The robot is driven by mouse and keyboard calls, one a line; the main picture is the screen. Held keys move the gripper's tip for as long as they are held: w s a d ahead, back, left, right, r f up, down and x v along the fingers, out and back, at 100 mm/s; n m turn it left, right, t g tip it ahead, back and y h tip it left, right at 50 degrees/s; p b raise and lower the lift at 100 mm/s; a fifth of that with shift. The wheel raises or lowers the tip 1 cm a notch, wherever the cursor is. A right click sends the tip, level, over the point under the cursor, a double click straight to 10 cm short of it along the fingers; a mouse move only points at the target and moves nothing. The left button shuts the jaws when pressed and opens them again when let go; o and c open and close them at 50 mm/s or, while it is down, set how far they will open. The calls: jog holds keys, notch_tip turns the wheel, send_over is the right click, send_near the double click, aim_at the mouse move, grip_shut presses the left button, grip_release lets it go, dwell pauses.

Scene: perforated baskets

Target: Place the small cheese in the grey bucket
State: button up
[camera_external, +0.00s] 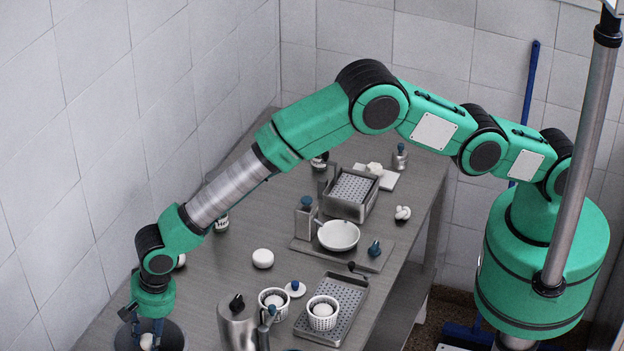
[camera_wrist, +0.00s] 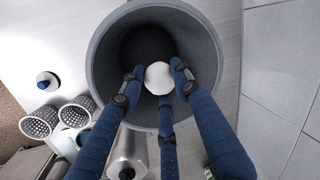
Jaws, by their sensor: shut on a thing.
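The grey bucket (camera_wrist: 100,52) fills the upper middle of the wrist view, its dark inside showing. In the external view the bucket (camera_external: 176,340) stands at the bottom left, cut by the frame edge. The small cheese (camera_wrist: 159,78) is a white rounded piece between the blue fingertips of my gripper (camera_wrist: 154,84). My gripper is shut on it and holds it over the bucket's opening. In the external view my gripper (camera_external: 147,330) points down at the bucket with the white cheese (camera_external: 146,341) between its fingers. The cheese's height relative to the rim is hard to tell.
A metal pot (camera_external: 238,322) stands right of the bucket. Two white perforated baskets (camera_external: 322,315) (camera_external: 273,300) and a perforated tray (camera_external: 345,297) are farther right. A round white cheese (camera_external: 263,258) lies on the table behind. A tiled wall (camera_wrist: 280,80) is close beside the bucket.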

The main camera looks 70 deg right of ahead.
aim_at(149, 336)
jog(key=o, duration=1.1)
jog(key=shift+w+a+p+v, duration=0.1)
jog(key=shift+w+p+v, duration=0.1)
jog(key=shift+v, duration=0.95)
jog(key=shift+w+a+p+v, duration=0.15)
jog(key=shift+w+v, duration=0.1)
jog(key=shift+v, duration=0.9)
jog(key=shift+w+a+p+v, duration=0.1)
jog(key=shift+w+v, duration=0.1)
jog(key=shift+v, duration=0.9)
jog(key=shift+r, duration=0.2)
jog(key=shift+r, duration=0.1)
